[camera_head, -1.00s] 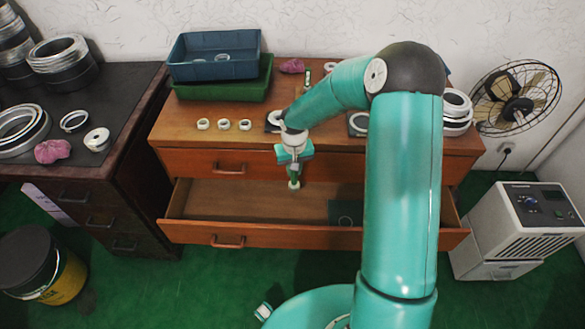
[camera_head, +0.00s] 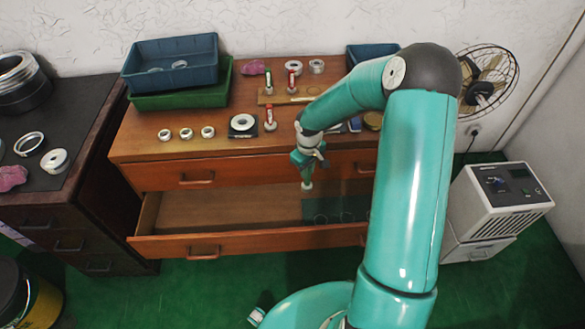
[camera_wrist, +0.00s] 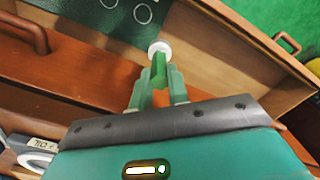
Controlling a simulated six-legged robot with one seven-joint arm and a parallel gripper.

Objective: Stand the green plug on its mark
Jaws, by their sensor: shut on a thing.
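My gripper (camera_head: 307,172) is shut on the green plug (camera_wrist: 158,70), which hangs down with its round white base (camera_wrist: 159,47) below the fingers. In the head view the base (camera_head: 307,186) shows over the open drawer, near the left part of a dark green mat (camera_head: 313,206). The mat (camera_wrist: 92,20) lies in the drawer and bears pale circle outlines (camera_wrist: 142,13). In the wrist view the base appears beside the mat, not over a circle. I cannot tell which circle belongs to the green plug. My arm hides the mat's right part in the head view.
The open drawer (camera_head: 205,246) has a raised front and side walls. On the cabinet top stand white rings (camera_head: 186,134), a ring on a dark plate (camera_head: 243,123), a wooden board (camera_head: 265,98) with upright plugs, and stacked trays (camera_head: 180,97). The drawer's left part is bare.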

